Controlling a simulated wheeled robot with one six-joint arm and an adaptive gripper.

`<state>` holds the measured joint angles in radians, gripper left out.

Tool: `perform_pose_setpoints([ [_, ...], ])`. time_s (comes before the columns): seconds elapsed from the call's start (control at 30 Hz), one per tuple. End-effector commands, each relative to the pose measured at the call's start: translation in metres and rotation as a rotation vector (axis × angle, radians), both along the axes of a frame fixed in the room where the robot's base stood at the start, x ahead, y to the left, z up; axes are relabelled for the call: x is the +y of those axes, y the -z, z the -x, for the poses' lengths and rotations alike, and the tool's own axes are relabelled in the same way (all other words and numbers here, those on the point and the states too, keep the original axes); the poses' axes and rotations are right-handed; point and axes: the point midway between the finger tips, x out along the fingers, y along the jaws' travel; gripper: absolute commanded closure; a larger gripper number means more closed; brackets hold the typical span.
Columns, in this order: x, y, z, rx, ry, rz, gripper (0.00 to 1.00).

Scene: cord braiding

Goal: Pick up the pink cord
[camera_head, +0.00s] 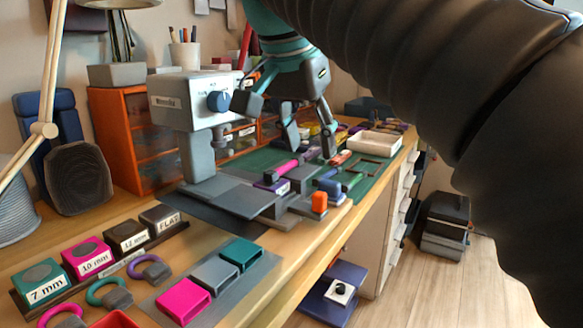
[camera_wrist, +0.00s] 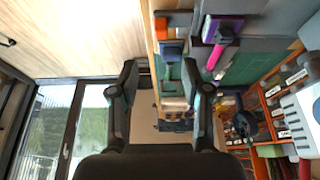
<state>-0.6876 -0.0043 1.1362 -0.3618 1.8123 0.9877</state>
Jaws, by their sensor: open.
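A slim pink piece (camera_head: 281,170), which looks like the pink cord, lies among grey holders on the workbench, beside a purple block (camera_head: 271,186). In the wrist view the pink piece (camera_wrist: 215,56) is right of my gripper's fingers, near the purple block (camera_wrist: 222,27). My gripper (camera_head: 308,143) is above the bench, behind the pink piece in the head view. Its fingers are spread and nothing shows between them. In the wrist view my gripper (camera_wrist: 166,76) is also open, apart from the pink piece.
A grey machine (camera_head: 180,103) with a blue knob stands left of my gripper. Orange drawers (camera_head: 118,133) are behind it. An orange-capped piece (camera_head: 319,201) and a blue piece (camera_head: 328,187) lie near the front edge. A cream tray (camera_head: 374,142) is at right.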

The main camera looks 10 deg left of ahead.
Motion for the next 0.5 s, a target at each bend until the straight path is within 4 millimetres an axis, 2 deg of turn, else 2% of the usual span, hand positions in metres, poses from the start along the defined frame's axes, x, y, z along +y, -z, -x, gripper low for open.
perform_pose_setpoints([
  [0.27, 0.0, 0.0, 0.0, 0.0, 0.0, 0.0, 0.54],
  [0.37, -0.002, -0.007, -0.003, 0.004, 0.007, 0.003, 0.54],
  [0.5, 0.006, -0.011, -0.035, 0.049, 0.04, 0.035, 0.54],
])
